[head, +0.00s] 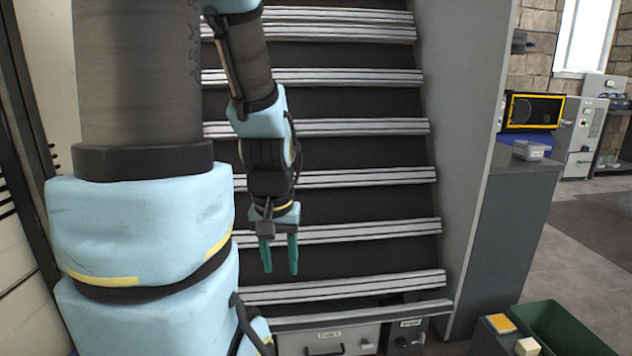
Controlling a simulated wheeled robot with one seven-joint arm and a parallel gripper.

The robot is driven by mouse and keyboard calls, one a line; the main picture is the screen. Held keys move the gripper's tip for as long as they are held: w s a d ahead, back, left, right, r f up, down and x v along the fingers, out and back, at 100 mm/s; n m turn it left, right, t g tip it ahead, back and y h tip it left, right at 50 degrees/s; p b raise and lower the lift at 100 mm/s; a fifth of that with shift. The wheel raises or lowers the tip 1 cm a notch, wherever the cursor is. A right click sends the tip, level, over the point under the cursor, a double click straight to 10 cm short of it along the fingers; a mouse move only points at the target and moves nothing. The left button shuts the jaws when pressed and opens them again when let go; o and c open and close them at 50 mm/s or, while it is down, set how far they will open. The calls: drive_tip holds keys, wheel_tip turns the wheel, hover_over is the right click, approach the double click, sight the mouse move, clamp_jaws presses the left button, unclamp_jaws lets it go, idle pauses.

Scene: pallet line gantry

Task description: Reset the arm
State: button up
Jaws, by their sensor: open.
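My gripper (279,256) hangs at the end of my arm near the middle of the head view. Its two green fingers point down and are apart, with nothing between them. My arm is bent, with the large grey and light blue links filling the left of the view. The gripper is in front of a dark rack with several pale ribbed horizontal rails (340,176).
Grey drawers (328,340) are below the rack. A grey side panel (445,130) bounds the rack. A counter (520,215) bears a small grey device (530,150). Open floor (590,265) lies at right.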

wheel_tip(320, 180, up, 15)
drive_tip(key=p, duration=1.3)
drive_tip(key=shift+r, duration=0.15)
